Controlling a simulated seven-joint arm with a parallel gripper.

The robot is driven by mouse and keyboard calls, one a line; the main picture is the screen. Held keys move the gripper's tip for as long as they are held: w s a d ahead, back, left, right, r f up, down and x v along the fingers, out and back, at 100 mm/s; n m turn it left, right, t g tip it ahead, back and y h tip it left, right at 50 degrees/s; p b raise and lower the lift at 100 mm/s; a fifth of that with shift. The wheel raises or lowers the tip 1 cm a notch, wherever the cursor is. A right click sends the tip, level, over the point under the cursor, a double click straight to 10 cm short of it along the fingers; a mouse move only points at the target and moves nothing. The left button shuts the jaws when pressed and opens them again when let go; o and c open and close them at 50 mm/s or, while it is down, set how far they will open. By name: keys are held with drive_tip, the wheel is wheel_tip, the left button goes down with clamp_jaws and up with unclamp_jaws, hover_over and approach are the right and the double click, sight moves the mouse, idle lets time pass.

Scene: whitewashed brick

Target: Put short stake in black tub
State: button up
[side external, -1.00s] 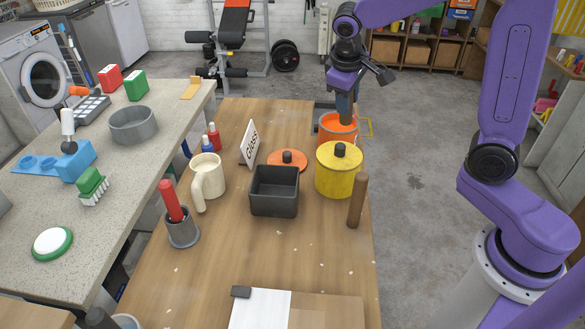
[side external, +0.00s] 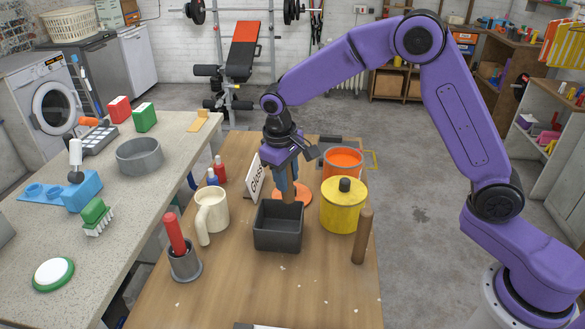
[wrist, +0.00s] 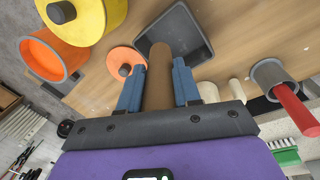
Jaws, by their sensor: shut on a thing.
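My gripper (side external: 284,184) is shut on a brown wooden stake (side external: 289,196), which points downward. In the wrist view the stake (wrist: 158,80) sits between the two blue fingers (wrist: 159,72). The black tub (side external: 278,239) is a dark square open box on the wooden table; the part of its inside that shows looks empty. The stake's lower end appears near the tub's back rim in the side view. In the wrist view it overlaps the edge of the tub (wrist: 187,35). Its exact height above the rim is unclear.
An open orange pot (side external: 343,160), a yellow lidded pot (side external: 343,208) and another upright brown stake (side external: 362,236) stand right of the tub. An orange lid (side external: 304,192) and a sign (side external: 256,178) are behind it. A cream mug (side external: 212,212) and a grey cup with red stick (side external: 185,263) stand left.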

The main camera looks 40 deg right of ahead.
sight(287, 202)
drive_tip(key=shift+s+a+f, duration=0.1)
drive_tip(key=shift+a+f, duration=0.05)
drive_tip(key=shift+f, duration=0.85)
drive_tip(key=shift+a+f, duration=0.1)
drive_tip(key=shift+f, duration=0.85)
drive_tip(key=shift+d+f, duration=0.2)
drive_tip(key=shift+f, duration=1.05)
drive_tip(key=shift+d+f, duration=0.15)
drive_tip(key=shift+f, duration=1.1)
drive_tip(key=o, duration=1.1)
drive_tip(key=shift+r, duration=0.1)
